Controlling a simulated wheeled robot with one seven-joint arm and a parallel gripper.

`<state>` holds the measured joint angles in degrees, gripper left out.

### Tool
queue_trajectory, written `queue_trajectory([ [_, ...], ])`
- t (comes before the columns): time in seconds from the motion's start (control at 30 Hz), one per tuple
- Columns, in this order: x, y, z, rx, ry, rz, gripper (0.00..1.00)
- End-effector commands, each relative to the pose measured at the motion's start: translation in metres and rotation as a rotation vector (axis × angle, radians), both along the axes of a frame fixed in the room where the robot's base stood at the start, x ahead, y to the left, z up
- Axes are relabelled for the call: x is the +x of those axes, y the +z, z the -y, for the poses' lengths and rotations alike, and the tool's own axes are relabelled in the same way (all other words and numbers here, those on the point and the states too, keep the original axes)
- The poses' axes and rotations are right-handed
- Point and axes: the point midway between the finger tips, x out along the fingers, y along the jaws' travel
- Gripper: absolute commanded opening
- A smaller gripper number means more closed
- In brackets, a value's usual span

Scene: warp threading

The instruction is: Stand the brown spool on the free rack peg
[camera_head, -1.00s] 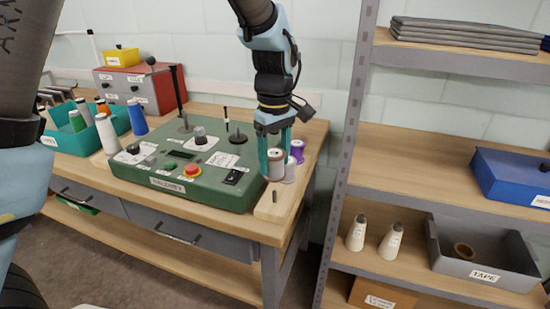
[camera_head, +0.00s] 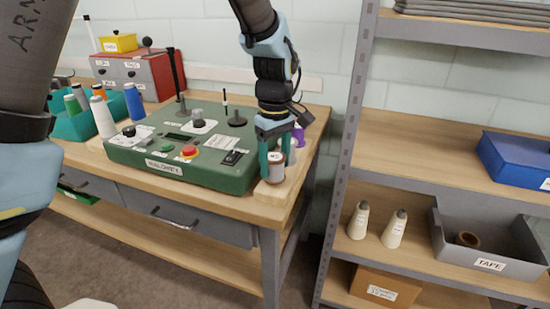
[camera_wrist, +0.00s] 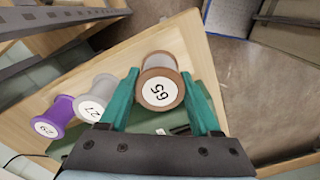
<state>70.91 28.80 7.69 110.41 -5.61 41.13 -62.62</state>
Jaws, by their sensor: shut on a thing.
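The brown spool (camera_head: 274,171), with a white numbered top label, is upright between the green fingers of my gripper (camera_head: 273,160). It also shows in the wrist view (camera_wrist: 160,85), with the fingers closed on its sides. The spool is over the front end of the wooden rack (camera_head: 266,192), where its peg stands. The peg is hidden behind or under the spool, and I cannot tell whether the spool rests on the rack. A grey spool (camera_wrist: 97,97) and a purple spool (camera_wrist: 56,117) stand farther back on the rack.
The green machine (camera_head: 180,155) with its red button is just left of the rack. The bench edge is close in front and to the right. A grey metal shelf (camera_head: 350,130) stands to the right, with cream cones (camera_head: 394,230) and a grey tape bin (camera_head: 490,262).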

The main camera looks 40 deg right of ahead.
Motion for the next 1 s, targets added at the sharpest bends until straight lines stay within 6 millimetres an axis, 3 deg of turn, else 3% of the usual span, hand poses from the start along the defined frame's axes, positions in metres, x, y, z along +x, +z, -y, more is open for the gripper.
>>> queue_trajectory([
  [1.0, 0.000, -0.012, 0.000, 0.001, 0.000, 0.000, 0.24],
])
